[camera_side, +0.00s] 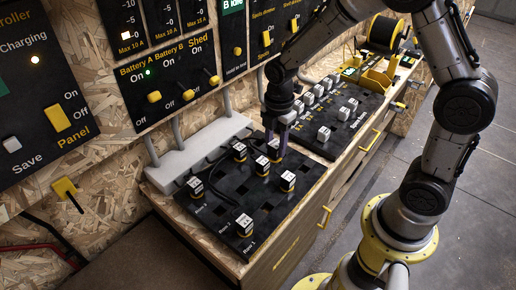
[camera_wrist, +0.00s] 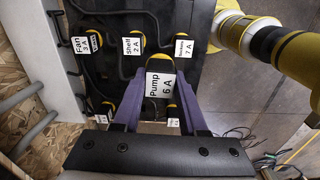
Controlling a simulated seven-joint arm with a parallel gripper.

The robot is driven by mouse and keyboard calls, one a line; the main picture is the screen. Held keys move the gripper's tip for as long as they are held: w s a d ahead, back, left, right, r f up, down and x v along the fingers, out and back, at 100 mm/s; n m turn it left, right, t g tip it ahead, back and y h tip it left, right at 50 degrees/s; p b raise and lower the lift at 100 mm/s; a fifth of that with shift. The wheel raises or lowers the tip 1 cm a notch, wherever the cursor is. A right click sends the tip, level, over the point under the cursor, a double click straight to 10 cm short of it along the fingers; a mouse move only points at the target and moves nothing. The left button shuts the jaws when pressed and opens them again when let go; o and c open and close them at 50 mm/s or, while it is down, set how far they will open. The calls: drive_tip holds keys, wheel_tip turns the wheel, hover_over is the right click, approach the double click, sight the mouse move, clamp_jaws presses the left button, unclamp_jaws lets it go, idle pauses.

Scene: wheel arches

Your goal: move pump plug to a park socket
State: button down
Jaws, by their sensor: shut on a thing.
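The pump plug (camera_wrist: 160,86) is black and yellow with a white label reading "Pump 6 A". In the wrist view it sits between the two purple fingers of my gripper (camera_wrist: 158,112), which is shut on it. Its label looks larger than the others, but I cannot tell how far it is off the board. In the side view my gripper (camera_side: 277,142) points down over the back right part of the black socket board (camera_side: 215,214). The plug is partly hidden by the fingers there. Dark empty sockets show on the board's front and right parts.
Other labelled plugs stand close by: Fan (camera_wrist: 84,44), Shelf (camera_wrist: 133,44) and a 7 A plug (camera_wrist: 184,46). Two more show behind my fingers. Black cables run from a pale rail (camera_side: 200,150) along the wall. A second black panel (camera_side: 335,115) with several white blocks lies to the right.

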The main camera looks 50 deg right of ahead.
drive_tip(key=s+d+f+m, duration=0.1)
drive_tip(key=s+d+m, duration=0.25)
drive_tip(key=d, duration=0.75)
wheel_tip(320, 180, down, 7)
drive_tip(key=shift+s, duration=0.3)
drive_tip(key=shift+a+f, duration=0.1)
drive_tip(key=shift+f, duration=1.4)
idle(1.0)
drive_tip(key=shift+c, duration=1.9)
unclamp_jaws()
drive_tip(key=o, duration=0.4)
drive_tip(key=shift+r, duration=4.55)
